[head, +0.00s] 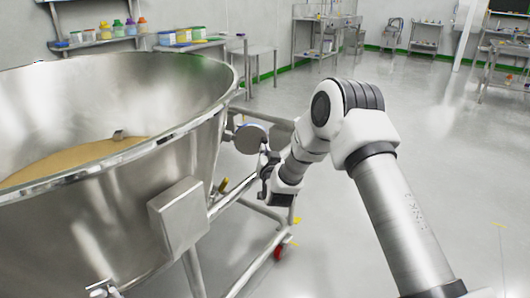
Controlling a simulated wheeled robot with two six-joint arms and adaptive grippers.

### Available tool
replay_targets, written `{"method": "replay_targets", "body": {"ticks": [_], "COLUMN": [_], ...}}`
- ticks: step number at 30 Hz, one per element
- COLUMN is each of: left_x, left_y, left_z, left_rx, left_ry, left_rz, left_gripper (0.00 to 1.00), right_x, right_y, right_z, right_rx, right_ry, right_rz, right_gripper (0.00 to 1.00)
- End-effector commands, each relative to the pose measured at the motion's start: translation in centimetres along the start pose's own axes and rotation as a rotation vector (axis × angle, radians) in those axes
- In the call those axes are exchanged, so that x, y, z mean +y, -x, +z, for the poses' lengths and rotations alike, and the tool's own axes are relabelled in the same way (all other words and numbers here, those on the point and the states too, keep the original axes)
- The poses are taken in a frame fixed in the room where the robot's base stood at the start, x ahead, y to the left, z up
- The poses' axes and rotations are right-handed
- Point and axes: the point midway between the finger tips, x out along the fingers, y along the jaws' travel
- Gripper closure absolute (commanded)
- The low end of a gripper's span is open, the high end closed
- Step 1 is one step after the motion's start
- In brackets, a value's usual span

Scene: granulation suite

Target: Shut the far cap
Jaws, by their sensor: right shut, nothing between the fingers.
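A large steel bowl (190,110) fills the left side, with tan powder (75,160) inside. A round grey disc (251,138), which looks like the far cap, stands out beyond the bowl's right side, by a short fitting. Its flat face is turned partly towards me. I cannot tell how it sits on its opening. My right gripper (266,178) is shut and empty, just below and right of the disc. I cannot tell whether they touch. My left gripper is out of view.
A steel box (179,217) is fixed to the bowl's side. The bowl stands on a tubular frame (262,240) with a red caster (278,253). Benches with coloured containers (105,30) stand behind. The floor to the right (455,170) is clear.

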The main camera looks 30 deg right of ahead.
Motion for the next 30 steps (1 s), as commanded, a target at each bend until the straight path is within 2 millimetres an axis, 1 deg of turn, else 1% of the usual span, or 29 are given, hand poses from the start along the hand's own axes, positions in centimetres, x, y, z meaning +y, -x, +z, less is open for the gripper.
{"method": "replay_targets", "body": {"ticks": [5,12,16,21,30], "left_x": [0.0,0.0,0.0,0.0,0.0], "left_y": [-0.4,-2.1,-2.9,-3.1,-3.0], "left_z": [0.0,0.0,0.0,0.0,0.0], "left_rx": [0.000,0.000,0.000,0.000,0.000], "left_ry": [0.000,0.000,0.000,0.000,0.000], "left_rz": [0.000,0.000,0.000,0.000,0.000], "left_gripper": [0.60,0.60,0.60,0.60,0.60], "right_x": [0.5,1.5,1.6,1.6,1.5], "right_y": [-0.7,-3.1,-4.3,-4.8,-4.7], "right_z": [0.1,0.3,0.3,0.1,0.0], "right_rx": [0.002,0.005,0.006,0.000,0.000], "right_ry": [-0.004,-0.004,-0.003,0.000,0.000], "right_rz": [-0.045,-0.255,-0.355,-0.406,-0.407], "right_gripper": [1.00,1.00,1.00,1.00,1.00]}}
